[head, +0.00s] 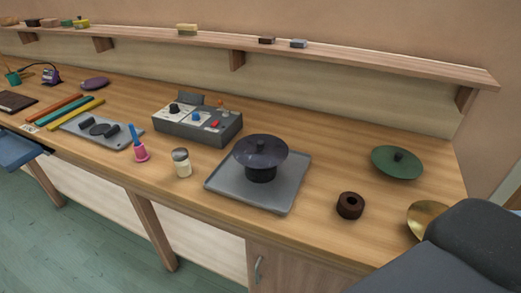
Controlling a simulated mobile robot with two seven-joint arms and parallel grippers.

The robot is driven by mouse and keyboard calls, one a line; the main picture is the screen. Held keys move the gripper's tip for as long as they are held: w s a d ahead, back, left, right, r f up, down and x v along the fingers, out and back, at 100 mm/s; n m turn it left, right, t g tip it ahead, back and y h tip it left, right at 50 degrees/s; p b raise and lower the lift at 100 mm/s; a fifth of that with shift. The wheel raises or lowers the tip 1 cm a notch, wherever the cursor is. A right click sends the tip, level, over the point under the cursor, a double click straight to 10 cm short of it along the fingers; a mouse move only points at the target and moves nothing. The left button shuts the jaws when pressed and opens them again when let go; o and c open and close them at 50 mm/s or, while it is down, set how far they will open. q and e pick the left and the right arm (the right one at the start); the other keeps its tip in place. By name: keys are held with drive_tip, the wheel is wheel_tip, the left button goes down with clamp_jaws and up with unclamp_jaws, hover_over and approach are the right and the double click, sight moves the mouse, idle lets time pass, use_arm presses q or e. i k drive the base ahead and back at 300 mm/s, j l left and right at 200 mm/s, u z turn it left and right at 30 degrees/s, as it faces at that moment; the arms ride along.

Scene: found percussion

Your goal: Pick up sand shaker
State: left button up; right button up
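The sand shaker looks to be a small pale jar (182,164) with a grey cap, standing upright near the front edge of the workbench. Nothing touches it. It stands between a pink-based tool with a blue handle (140,150) and a grey tray (222,190). Neither of my grippers shows in the head view.
On the bench (325,165), the grey tray holds a dark disc on a stand (261,150). A control box (198,124) stands behind the jar. A brown ring (350,205), green disc (397,162) and partly hidden brass dish (424,217) are at right. A shelf (345,55) runs above.

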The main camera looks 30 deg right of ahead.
sight(180, 155)
drive_tip(key=i+j+z, duration=0.3)
drive_tip(key=j+z, duration=0.25)
drive_tip(key=j, duration=0.25)
drive_tip(key=i+j+z, duration=0.3)
drive_tip(key=j, duration=0.2)
drive_tip(key=j+z, duration=0.25)
drive_tip(key=j, duration=0.2)
drive_tip(key=k, duration=0.05)
